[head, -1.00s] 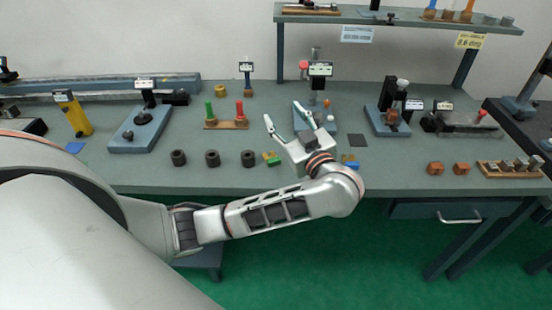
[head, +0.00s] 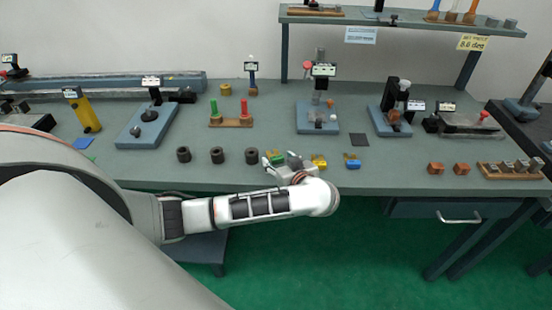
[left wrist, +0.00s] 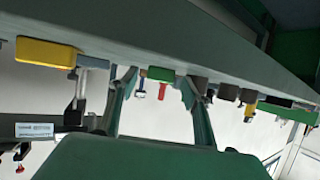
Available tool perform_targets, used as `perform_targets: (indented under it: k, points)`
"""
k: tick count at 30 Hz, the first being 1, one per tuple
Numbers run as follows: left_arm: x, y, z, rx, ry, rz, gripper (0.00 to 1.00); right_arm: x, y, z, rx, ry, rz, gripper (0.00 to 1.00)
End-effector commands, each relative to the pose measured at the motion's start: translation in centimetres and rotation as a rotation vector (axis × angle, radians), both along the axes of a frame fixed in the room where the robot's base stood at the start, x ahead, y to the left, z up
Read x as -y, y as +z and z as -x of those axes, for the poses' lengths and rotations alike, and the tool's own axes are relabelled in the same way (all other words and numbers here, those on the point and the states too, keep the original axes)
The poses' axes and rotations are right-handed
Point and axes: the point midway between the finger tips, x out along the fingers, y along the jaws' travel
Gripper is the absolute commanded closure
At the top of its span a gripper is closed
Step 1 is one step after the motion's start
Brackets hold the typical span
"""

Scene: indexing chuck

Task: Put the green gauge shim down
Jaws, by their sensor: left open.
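The green gauge shim (head: 275,156) lies at the front of the bench, partly hidden by my left gripper in the head view. My left gripper (head: 280,158) is low at the bench's front edge, with its fingers pointing toward the back. In the left wrist view, which is upside down, the open fingers (left wrist: 158,85) frame the green shim (left wrist: 160,75). The shim appears between the fingertips; I cannot tell whether either finger touches it. My right gripper is in neither view.
A yellow block (head: 319,160) and a blue block (head: 353,163) lie to the right, with a dark square plate (head: 356,139) behind. Dark cylinders (head: 217,155) stand to the left. Behind is a peg stand (head: 231,123) with green and red pegs.

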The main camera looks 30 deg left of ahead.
Motion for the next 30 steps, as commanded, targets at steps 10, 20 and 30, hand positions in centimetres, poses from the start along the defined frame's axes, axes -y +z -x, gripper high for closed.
perform_targets:
  k: [10, 20, 30]
  points:
    - [-0.45, -0.27, -0.34, 0.000, 0.000, 0.001, 0.57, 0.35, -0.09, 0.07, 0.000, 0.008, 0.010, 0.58]
    - [-0.43, -0.24, -0.34, 0.000, -0.001, 0.002, 0.97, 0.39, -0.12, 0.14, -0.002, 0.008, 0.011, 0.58]
    - [-0.56, 0.42, -0.87, 0.002, -0.001, 0.002, 0.97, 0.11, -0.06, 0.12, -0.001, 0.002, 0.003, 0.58]
